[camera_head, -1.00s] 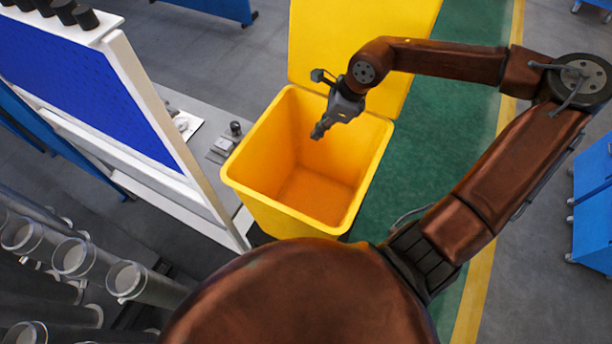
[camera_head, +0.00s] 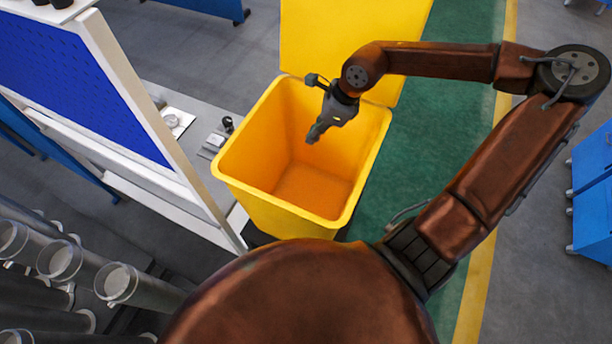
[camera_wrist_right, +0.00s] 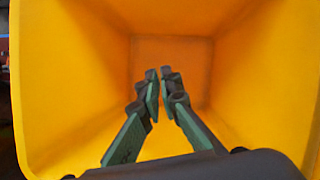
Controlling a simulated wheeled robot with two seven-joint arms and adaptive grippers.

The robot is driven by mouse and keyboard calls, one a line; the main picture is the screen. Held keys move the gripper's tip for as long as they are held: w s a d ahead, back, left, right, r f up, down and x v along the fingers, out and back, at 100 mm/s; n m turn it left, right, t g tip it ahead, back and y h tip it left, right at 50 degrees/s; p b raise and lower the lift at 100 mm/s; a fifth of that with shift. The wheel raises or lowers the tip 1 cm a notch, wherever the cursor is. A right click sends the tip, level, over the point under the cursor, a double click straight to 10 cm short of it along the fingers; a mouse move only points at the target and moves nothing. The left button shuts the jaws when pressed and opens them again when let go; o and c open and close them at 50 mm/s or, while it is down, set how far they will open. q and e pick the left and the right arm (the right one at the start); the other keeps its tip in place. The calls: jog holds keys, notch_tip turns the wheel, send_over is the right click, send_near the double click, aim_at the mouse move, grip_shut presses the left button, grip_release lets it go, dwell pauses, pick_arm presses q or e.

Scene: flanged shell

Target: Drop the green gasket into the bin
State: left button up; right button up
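The yellow bin (camera_head: 235,170) stands open in the middle of the head view, its lid tilted back behind it. My right gripper (camera_head: 315,133) points down into the bin's mouth, inside the rim. In the right wrist view my right gripper (camera_wrist_right: 160,84) has its two fingertips close together with a narrow gap, above the bin floor. Its fingers show green faces. I cannot make out a separate green gasket, either between the fingers or on the visible bin floor. My left gripper is not in view.
A white-framed blue panel (camera_head: 75,80) stands left of the bin, with a grey bench (camera_head: 200,110) behind it. Several grey tubes (camera_head: 140,288) lie at lower left. Blue cabinets (camera_head: 592,200) are at the far right. The green floor strip (camera_head: 455,90) is clear.

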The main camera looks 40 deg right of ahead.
jog(key=o, duration=0.3)
jog(key=shift+r, duration=0.15)
jog(key=v, duration=0.7)
jog(key=shift+d, duration=0.15)
dwell(0.5)
dwell(0.5)
